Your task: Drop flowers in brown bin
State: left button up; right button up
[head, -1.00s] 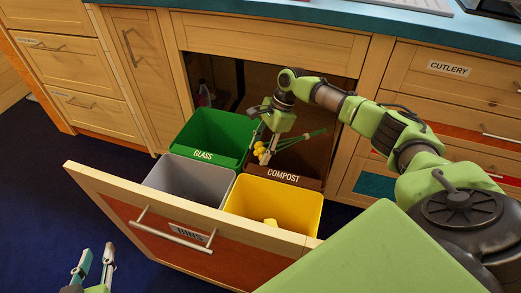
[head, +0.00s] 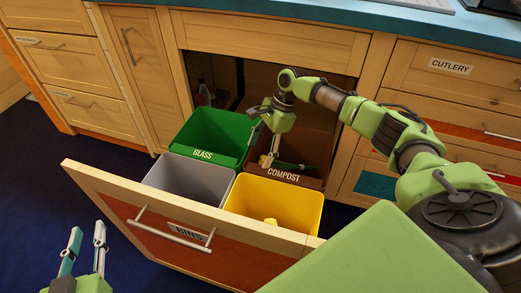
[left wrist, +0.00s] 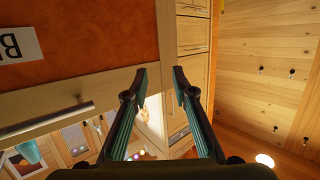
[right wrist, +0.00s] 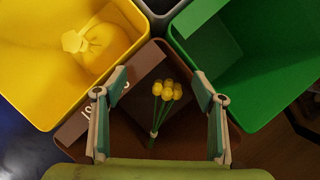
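The yellow flowers with green stems (right wrist: 163,99) lie inside the brown compost bin in the right wrist view. In the head view only part of the green stems (head: 290,166) shows, low in the brown bin (head: 313,148). My right gripper (head: 263,147) is over the brown bin. In the right wrist view its fingers (right wrist: 160,85) are wide apart with nothing between them, and the flowers lie below. My left gripper (head: 86,238) is open and empty in front of the drawer, at the lower left. It also shows open in the left wrist view (left wrist: 159,82).
The bins stand in a pulled-out drawer (head: 190,232). A green glass bin (head: 212,135), a grey bin (head: 188,181) and a yellow bin (head: 280,202) holding a yellow item surround the brown one. Cabinets and a blue countertop stand behind.

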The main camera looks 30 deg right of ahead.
jog(key=shift+r, duration=0.1)
jog(key=v, duration=1.1)
jog(key=shift+d+r, duration=0.15)
jog(key=shift+r, duration=0.25)
jog(key=shift+s, duration=0.15)
dwell(0.6)
